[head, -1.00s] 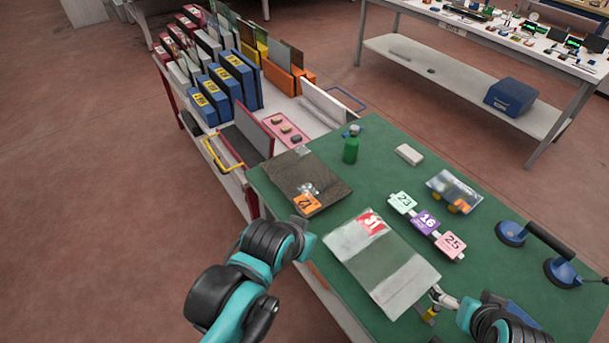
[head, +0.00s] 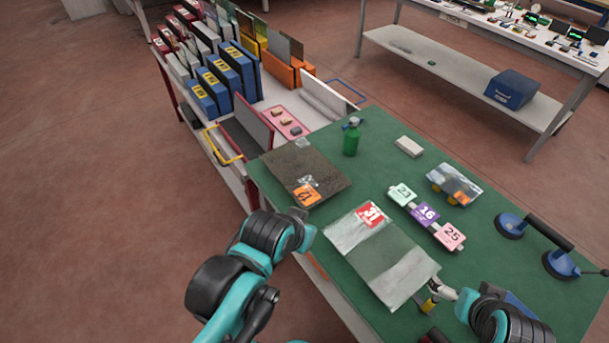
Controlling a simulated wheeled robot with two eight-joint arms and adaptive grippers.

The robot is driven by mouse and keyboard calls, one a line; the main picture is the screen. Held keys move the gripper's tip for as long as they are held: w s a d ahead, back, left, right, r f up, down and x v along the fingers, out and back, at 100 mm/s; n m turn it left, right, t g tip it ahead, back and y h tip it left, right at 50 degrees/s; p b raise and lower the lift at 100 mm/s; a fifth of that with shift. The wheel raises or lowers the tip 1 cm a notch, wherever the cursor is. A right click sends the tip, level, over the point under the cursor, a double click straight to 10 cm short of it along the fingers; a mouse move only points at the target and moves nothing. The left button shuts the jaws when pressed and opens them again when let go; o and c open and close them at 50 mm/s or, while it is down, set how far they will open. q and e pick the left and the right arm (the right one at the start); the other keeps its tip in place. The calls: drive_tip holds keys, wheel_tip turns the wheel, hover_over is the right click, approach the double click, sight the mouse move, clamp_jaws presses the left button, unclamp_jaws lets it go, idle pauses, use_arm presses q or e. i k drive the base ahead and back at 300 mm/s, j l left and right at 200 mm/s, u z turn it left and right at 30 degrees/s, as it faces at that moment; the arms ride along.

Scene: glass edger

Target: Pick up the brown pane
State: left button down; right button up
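The brown pane (head: 314,168) lies flat on the green table at its left end, with an orange number tag (head: 305,196) on its near corner. A clear grey pane (head: 385,262) with a red tag marked 31 (head: 370,214) lies nearer on the same table. My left arm reaches up beside the table's left edge, just short of the brown pane; its gripper fingers are hidden behind the arm. My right gripper (head: 433,298) is at the near right corner of the grey pane; whether its fingers are closed on it is unclear.
A green bottle (head: 351,140), a white block (head: 408,146), number tags 23, 16 and 25 (head: 427,213), a small bagged item (head: 455,187) and a blue-cupped suction lifter (head: 535,240) stand on the green table (head: 385,160). A rack cart (head: 285,98) with upright panes adjoins at the back left.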

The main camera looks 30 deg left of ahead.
sight(307, 174)
drive_tip(key=i+j+z, duration=0.1)
drive_tip(key=j+z, duration=0.25)
drive_tip(key=j, duration=0.75)
drive_tip(key=j+z, duration=0.3)
drive_tip(key=j, duration=0.75)
